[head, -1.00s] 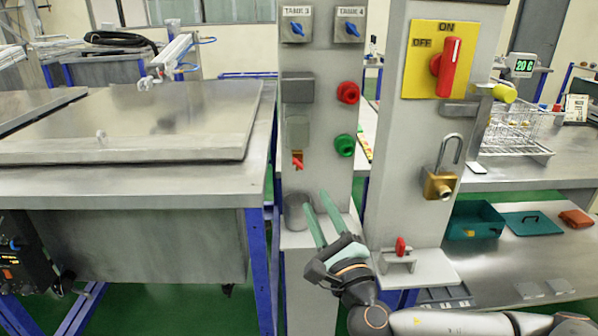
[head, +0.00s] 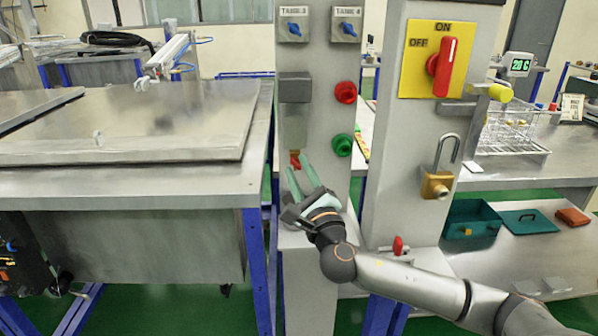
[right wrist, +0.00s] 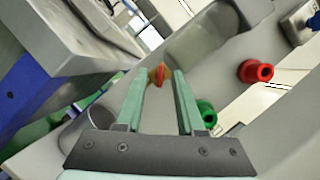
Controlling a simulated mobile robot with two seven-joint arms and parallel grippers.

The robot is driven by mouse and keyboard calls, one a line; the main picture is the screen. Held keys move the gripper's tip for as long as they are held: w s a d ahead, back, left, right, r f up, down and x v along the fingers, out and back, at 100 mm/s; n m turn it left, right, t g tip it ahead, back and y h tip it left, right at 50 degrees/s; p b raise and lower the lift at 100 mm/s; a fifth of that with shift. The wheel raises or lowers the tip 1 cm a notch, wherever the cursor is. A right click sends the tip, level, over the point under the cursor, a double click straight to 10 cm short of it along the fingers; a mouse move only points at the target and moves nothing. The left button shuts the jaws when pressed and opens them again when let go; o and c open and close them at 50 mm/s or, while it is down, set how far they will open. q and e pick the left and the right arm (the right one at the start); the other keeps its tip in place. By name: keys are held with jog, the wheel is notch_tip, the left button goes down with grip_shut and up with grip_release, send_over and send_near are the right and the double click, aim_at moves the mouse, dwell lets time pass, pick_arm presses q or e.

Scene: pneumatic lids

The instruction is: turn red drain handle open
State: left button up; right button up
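A small red handle (head: 295,159) sits low on the grey control post (head: 318,120), partly behind my right gripper's fingers. In the right wrist view the red handle (right wrist: 160,74) lies between the fingertips, or just beyond them. I cannot tell whether the fingers touch it. My right gripper (head: 299,165) points up at the post with its two green fingers apart; in the right wrist view the gripper (right wrist: 159,74) is open with nothing clamped. My left gripper is not in view.
Above the handle are a green knob (head: 342,145), a red knob (head: 345,92) and blue tank switches (head: 294,28). To the right stands a post with a red rotary switch (head: 445,68) and a padlock (head: 436,184). A metal tank table (head: 150,187) stands left.

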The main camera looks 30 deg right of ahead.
grip_shut()
